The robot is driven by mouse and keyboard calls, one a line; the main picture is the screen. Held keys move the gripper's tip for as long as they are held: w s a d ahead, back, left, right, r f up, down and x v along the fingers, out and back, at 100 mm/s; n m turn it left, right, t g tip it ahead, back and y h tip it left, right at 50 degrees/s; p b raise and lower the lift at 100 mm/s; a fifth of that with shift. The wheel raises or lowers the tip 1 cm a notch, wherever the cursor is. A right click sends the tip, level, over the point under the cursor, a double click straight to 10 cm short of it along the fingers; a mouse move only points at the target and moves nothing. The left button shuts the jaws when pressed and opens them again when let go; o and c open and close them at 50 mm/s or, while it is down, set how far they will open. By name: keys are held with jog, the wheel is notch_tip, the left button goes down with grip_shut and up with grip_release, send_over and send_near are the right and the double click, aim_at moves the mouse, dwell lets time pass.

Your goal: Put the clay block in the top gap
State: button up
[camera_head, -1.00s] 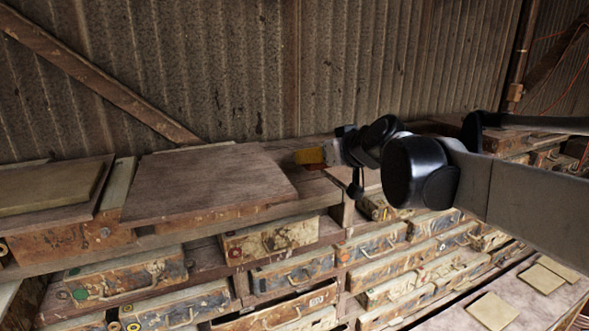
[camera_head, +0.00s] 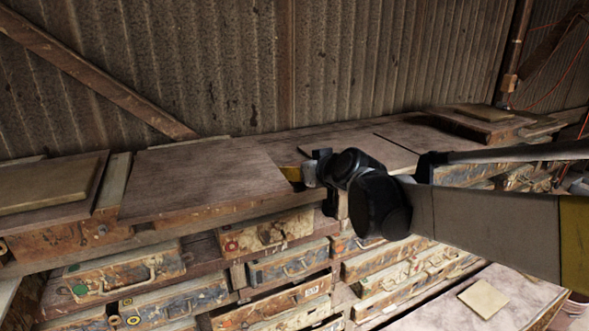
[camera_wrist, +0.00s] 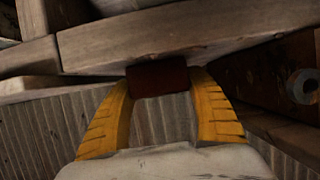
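My gripper (camera_wrist: 158,78) shows in the wrist view with its two yellow fingers on either side of a dark reddish-brown clay block (camera_wrist: 158,81). The fingers are closed on the block's sides. Beyond it, a wooden beam (camera_wrist: 200,38) crosses the picture; the block's upper edge overlaps the beam's lower edge, and I cannot tell whether they touch. In the head view my gripper (camera_head: 292,173) is by the right edge of a large flat board (camera_head: 200,182), with a little yellow showing. The block is hidden there. I cannot clearly make out the top gap.
Worn drawers (camera_head: 125,272) fill the front below the boards. Another board with a pale slab (camera_head: 45,188) lies at left. A corrugated wall (camera_head: 220,60) stands close behind. A pale tile (camera_head: 483,298) lies at lower right. In the wrist view, a dark panel with a ring (camera_wrist: 303,86) is at right.

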jog(key=o, duration=0.3)
jog(key=shift+w, duration=0.1)
jog(key=shift+r, duration=0.2)
jog(key=b+v, duration=0.2)
jog(key=v, duration=1)
jog(key=s+d+f+m+g+h, duration=0.2)
jog(key=s+d+f, duration=0.3)
jog(key=s+f, duration=0.5)
jog(key=s+d+f+m+g+h, duration=0.2)
jog(key=s+d+f, duration=0.3)
jog(key=s+f, duration=0.5)
jog(key=s+g+h, duration=0.1)
jog(key=s, duration=0.2)
jog(key=shift+s+f+m+g, duration=0.2)
jog(key=shift+s+m+g, duration=0.1)
jog(key=shift+s, duration=0.05)
